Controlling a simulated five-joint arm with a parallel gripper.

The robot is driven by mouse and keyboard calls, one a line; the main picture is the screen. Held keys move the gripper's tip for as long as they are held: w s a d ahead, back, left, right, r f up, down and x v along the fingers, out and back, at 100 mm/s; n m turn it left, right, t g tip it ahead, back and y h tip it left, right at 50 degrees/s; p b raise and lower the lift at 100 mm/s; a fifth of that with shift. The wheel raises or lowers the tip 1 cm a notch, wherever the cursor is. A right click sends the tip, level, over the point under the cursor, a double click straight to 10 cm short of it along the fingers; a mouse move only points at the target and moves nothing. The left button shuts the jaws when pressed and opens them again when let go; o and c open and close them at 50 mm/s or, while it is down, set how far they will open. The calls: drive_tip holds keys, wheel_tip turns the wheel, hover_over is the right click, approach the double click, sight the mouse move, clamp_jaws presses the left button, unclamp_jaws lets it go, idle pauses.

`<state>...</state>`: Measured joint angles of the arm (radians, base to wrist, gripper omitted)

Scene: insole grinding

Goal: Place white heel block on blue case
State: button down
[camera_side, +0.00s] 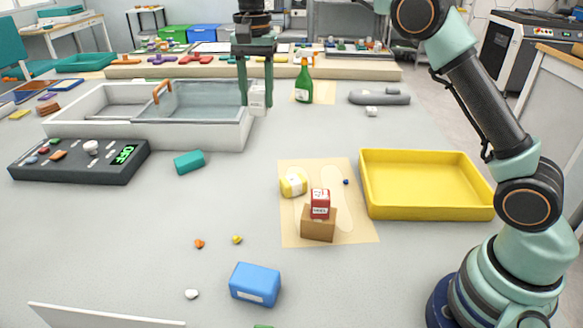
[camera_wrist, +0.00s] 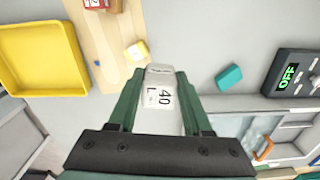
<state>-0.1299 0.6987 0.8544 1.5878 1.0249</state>
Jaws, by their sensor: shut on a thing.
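The white heel block (camera_side: 257,94) is held upright between the green fingers of my gripper (camera_side: 256,104). In the wrist view the block (camera_wrist: 161,97) shows a label reading "40" and "L", with my fingers (camera_wrist: 161,82) closed on both its sides. The block is in the air near the right end of the grey-white basin. The blue case (camera_side: 255,284) lies on the table in the front middle of the side view, far in front of my gripper. Nothing rests on it. It is not in the wrist view.
A yellow tray (camera_side: 427,212) stands at right. A tan sheet (camera_side: 352,232) bears a brown block (camera_side: 318,230) with a red block (camera_side: 320,203) on top, and a yellow piece (camera_side: 294,182). A teal block (camera_side: 189,162), control box (camera_side: 79,160) and basin (camera_side: 180,136) are at left.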

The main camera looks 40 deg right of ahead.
drive_tip(key=s+a+r, duration=0.2)
drive_tip(key=s+a, duration=0.6)
drive_tip(key=a, duration=0.3)
drive_tip(key=n, duration=0.1)
hover_over(253, 283)
drive_tip(key=shift+f, duration=10.4)
drive_tip(key=shift+f, duration=0.1)
drive_tip(key=shift+c, duration=1.7)
unclamp_jaws()
